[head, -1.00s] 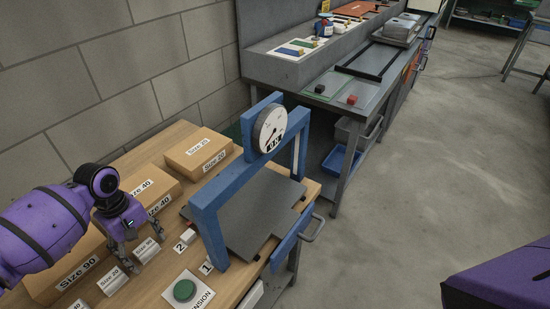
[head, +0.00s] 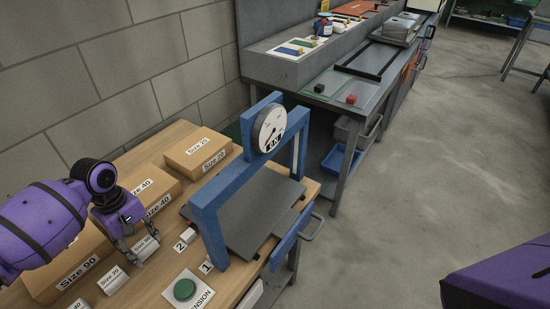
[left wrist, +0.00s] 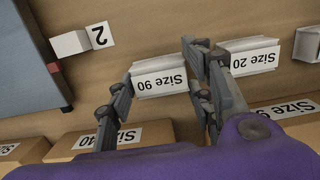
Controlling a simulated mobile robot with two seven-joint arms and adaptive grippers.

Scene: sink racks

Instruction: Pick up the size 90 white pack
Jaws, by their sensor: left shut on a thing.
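The white size 90 pack (head: 145,248) is a small block with a printed label, near the front of the wooden table. It also shows in the left wrist view (left wrist: 160,82), between my fingers. My left gripper (head: 135,247) is shut on this pack, with one finger at each end of it in the left wrist view (left wrist: 163,75). The pack appears to be at table level; I cannot tell whether it is lifted. A white size 20 pack (head: 112,281) stands close beside it, next to one finger. My right gripper is not in view.
A blue frame with a dial (head: 270,128) stands over a grey plate (head: 262,215) to the right. A green button (head: 184,290) is near the front edge.

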